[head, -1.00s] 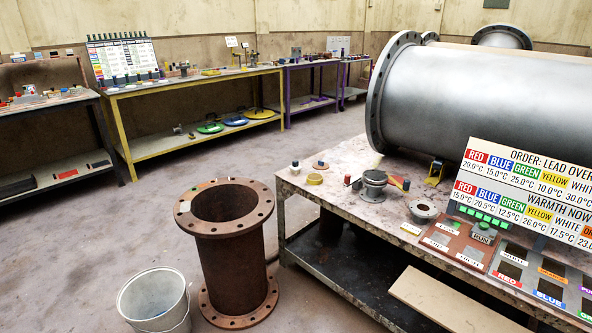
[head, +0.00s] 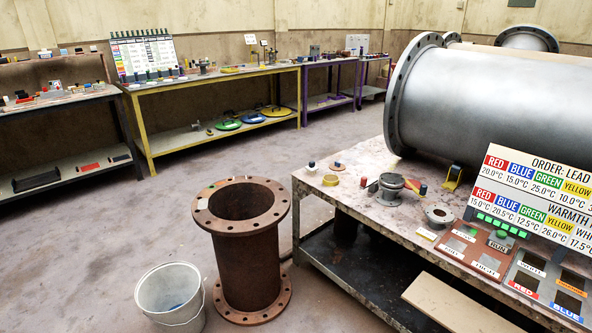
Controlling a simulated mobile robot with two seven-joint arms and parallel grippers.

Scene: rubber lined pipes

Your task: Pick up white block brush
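I cannot pick out a white block brush for certain. A small upright piece with a dark top and pale base (head: 311,167) stands at the near workbench's far left corner, too small to identify. A flat whitish piece (head: 427,234) lies near that bench's front edge. Several small coloured blocks sit on the far left bench (head: 60,103), also too small to tell apart. Neither of my grippers is in view.
A rusty flanged pipe (head: 245,250) stands on the floor beside a white bucket (head: 170,292). The near workbench (head: 400,212) fills the right, with a large grey pipe (head: 490,95) behind. A yellow-framed bench (head: 215,83) lines the back wall. Open floor lies at left.

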